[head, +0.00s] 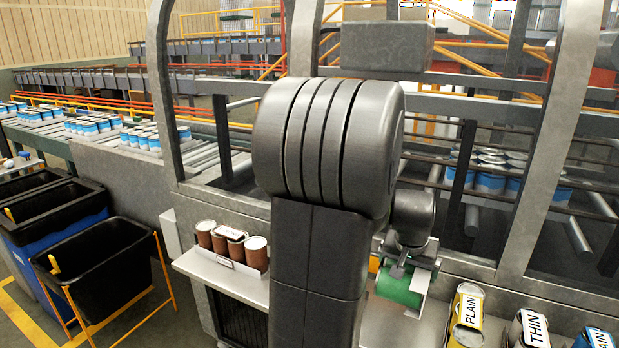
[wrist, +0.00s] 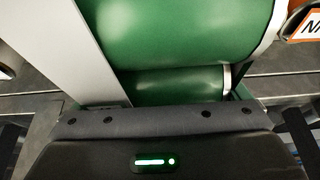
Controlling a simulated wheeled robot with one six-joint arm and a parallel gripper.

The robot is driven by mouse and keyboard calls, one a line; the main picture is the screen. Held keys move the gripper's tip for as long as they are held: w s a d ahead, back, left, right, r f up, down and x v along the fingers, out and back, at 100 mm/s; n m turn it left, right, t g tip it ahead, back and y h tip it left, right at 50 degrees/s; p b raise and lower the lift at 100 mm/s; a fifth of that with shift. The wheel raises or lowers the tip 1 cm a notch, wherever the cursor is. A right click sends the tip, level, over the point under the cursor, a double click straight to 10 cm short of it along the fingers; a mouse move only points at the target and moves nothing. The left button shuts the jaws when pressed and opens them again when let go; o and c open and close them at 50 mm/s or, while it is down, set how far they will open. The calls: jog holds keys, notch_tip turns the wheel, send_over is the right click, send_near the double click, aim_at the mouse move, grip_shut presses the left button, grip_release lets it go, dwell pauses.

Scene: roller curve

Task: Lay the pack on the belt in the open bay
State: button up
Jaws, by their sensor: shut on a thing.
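My gripper (head: 402,268) is shut on a green pack (head: 400,287) in the head view, low and right of my arm, above the metal ledge. The wrist view shows the pack as green rounded cans (wrist: 190,35) with a pale strip (wrist: 75,45) across the left side. The fingertips are mostly hidden. The belt is a roller conveyor behind the grey frame. Bare rollers (head: 208,148) show left of my arm, and blue and white packs (head: 490,182) stand on it at the right. My arm hides the middle, so I cannot tell which bay is open.
Brown cans (head: 232,243) stand on a small shelf at the left. Black bins (head: 95,262) are on the floor at far left. Upright frame posts (head: 545,150) and rails border the conveyor.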

notch_tip(320, 180, up, 3)
jog(key=shift+w+f+p, duration=0.1)
jog(key=shift+p, duration=0.3)
jog(key=shift+f+b, duration=1.65)
jog(key=shift+f, duration=1.8)
jog(key=shift+w+d+r+b, duration=0.2)
jog(key=shift+d+r+b, duration=0.15)
jog(key=shift+r+b, duration=0.45)
notch_tip(320, 180, up, 6)
jog(key=b, duration=0.5)
send_over(404, 319)
jog(key=shift+r, duration=0.1)
notch_tip(404, 319, down, 17)
jog(key=shift+f+b, duration=0.2)
jog(key=shift+b, duration=0.7)
jog(key=shift+f, duration=0.2)
jog(key=o, duration=1.6)
jog(key=shift+c, duration=0.2)
jog(key=shift+r, duration=0.1)
